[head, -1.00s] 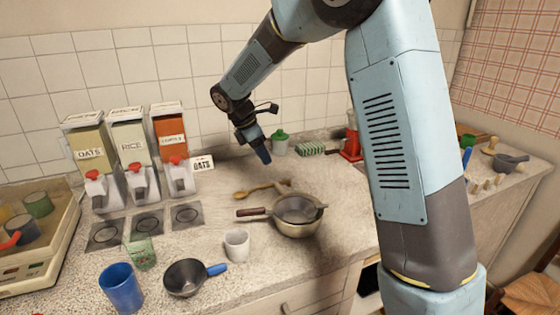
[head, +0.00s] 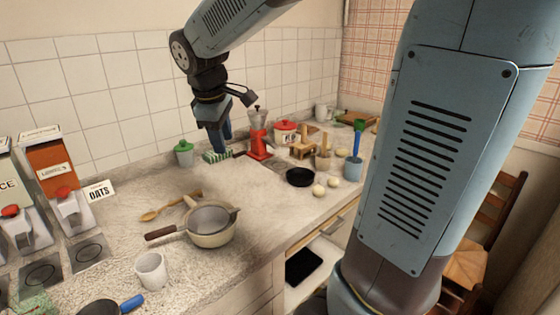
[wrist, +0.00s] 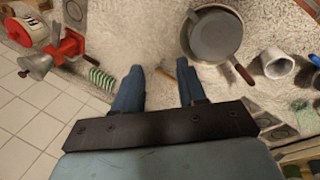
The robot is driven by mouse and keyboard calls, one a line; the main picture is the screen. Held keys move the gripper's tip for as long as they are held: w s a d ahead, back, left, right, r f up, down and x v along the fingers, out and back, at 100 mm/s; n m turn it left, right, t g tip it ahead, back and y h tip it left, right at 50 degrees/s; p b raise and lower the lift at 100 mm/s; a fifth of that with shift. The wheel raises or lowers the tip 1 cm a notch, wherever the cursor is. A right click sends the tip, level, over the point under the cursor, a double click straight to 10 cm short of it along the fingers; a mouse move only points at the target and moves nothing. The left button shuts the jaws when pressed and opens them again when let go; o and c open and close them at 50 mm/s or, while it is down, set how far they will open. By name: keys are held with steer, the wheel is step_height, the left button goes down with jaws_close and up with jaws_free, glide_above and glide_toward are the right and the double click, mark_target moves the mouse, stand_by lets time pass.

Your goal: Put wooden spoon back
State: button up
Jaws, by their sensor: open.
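The wooden spoon (head: 165,208) lies on the counter, left of and behind the pan stack in the head view. My gripper (head: 222,146) points down, open and empty, above the back of the counter by the green striped sponge. The wrist view shows its two blue fingers (wrist: 160,72) apart with nothing held. The spoon is clear of my gripper in the head view.
A pot with a strainer on it (head: 210,230) and a white cup (head: 151,270) stand in front. The middle counter is clear.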

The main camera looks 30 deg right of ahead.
steer(key=s+d+m+t+y, duration=0.1)
steer(key=s+d+m, duration=0.2)
steer(key=s, duration=0.6)
steer(key=s+d+m+t+y, duration=0.1)
steer(key=s+d+m, duration=0.2)
steer(key=s+m, duration=0.4)
steer(key=shift+s+r+m+t, duration=0.15)
steer(key=shift+s+m+t, duration=0.2)
steer(key=shift+s, duration=0.5)
